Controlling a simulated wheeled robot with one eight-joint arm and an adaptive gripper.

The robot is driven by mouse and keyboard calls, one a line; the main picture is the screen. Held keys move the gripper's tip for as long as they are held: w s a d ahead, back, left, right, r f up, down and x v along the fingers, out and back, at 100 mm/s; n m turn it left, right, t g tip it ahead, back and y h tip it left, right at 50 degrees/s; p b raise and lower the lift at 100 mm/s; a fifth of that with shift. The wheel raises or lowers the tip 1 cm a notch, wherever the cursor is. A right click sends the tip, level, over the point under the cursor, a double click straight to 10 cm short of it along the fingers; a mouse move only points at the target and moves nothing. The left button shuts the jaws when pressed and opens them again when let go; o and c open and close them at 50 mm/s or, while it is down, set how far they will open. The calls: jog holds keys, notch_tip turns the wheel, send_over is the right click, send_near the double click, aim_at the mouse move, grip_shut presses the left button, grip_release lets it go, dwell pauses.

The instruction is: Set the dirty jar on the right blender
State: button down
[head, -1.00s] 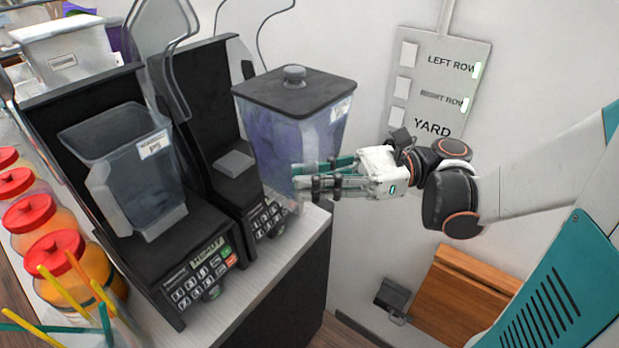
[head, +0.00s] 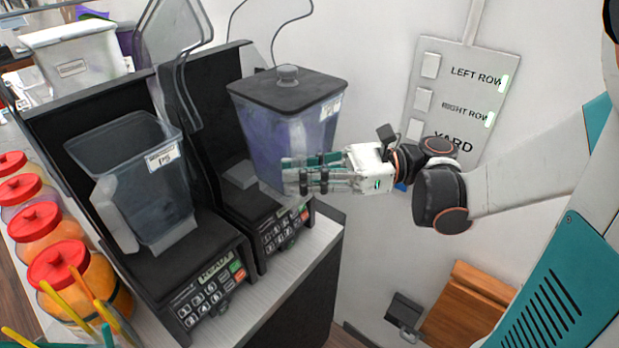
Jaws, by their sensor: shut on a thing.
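The dirty jar (head: 290,135) is a clear jar with a black lid and purple residue inside, upright in the head view. My gripper (head: 290,175) comes from the right and is shut on the jar's lower side. The right blender (head: 262,205) is a black base with a keypad, and the jar is over or at its right part. Part of the raised square seat (head: 239,174) shows just left of the jar. I cannot tell whether the jar's bottom touches the base.
The left blender (head: 190,280) carries an empty, open grey jar (head: 140,190). Raised clear covers (head: 172,50) stand behind the blenders. Red-lidded jars (head: 68,268) line the left side. The counter's (head: 290,270) front right edge is close below my gripper. A wall switch panel (head: 455,85) is at the right.

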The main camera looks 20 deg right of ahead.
jog(key=w+a+f, duration=0.1)
jog(key=w+a, duration=0.4)
jog(key=w, duration=0.2)
jog(key=w+a+f+b, duration=0.1)
jog(key=w+a, duration=0.4)
jog(key=w, duration=0.2)
jog(key=shift+w, duration=0.4)
dwell(0.9)
jog(key=shift+f, duration=0.15)
jog(key=shift+s+d, duration=0.1)
jog(key=shift+d, duration=0.05)
dwell(0.7)
jog(key=shift+f+b, duration=1.15)
jog(key=shift+b, duration=0.35)
dwell(1.6)
jog(key=c, duration=1.5)
grip_release()
jog(key=shift+c, duration=0.2)
jog(key=d, duration=0.4)
jog(key=s+d, duration=0.1)
jog(key=d, duration=0.3)
jog(key=s+d, duration=0.1)
jog(key=d, duration=0.3)
